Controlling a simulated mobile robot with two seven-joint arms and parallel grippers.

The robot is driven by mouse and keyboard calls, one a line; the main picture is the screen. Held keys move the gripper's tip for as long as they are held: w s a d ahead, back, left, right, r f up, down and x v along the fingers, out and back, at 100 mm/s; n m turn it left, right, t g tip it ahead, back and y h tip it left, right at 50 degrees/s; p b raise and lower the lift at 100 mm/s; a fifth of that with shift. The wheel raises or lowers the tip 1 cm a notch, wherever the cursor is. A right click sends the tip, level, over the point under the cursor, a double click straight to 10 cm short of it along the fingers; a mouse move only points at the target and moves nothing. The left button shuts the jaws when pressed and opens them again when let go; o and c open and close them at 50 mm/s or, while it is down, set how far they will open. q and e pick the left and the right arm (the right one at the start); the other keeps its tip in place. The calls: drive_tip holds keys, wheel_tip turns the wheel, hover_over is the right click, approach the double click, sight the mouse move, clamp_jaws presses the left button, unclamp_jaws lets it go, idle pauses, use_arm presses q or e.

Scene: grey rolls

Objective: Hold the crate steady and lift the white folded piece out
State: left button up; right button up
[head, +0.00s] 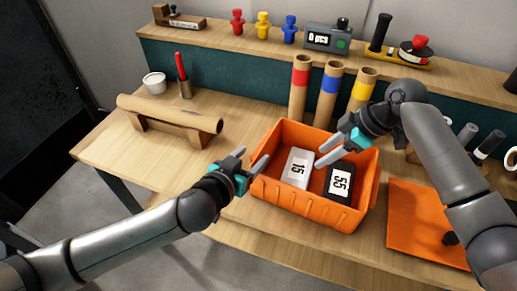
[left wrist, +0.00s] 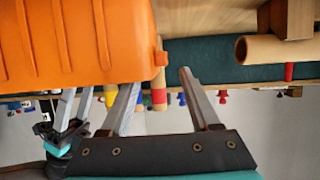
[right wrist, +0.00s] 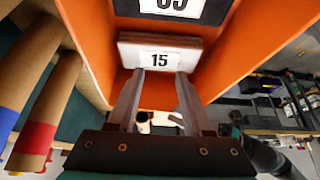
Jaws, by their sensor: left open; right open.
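The orange crate (head: 305,204) stands on the wooden table. The white folded piece (head: 298,168), labelled 15, lies inside on the left; a black piece (head: 340,181), labelled 55, lies to its right. My left gripper (head: 256,162) is open at the crate's left rim; the crate (left wrist: 75,40) fills the upper left of the left wrist view. I cannot tell whether the rim is between its fingers. My right gripper (head: 328,152) is open above the crate. In the right wrist view, the white piece (right wrist: 160,58) lies just beyond its fingertips, with no visible grip.
Cardboard tubes with red (head: 300,77), blue (head: 331,85) and yellow (head: 362,90) bands stand behind the crate. An orange mat (head: 415,225) lies right of it. A tube on a wooden stand (head: 170,115) is at left. A raised shelf runs along the back.

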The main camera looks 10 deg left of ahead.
sight(259, 149)
use_arm(q)
drive_tip(key=shift+x, duration=2.35)
clamp_jaws()
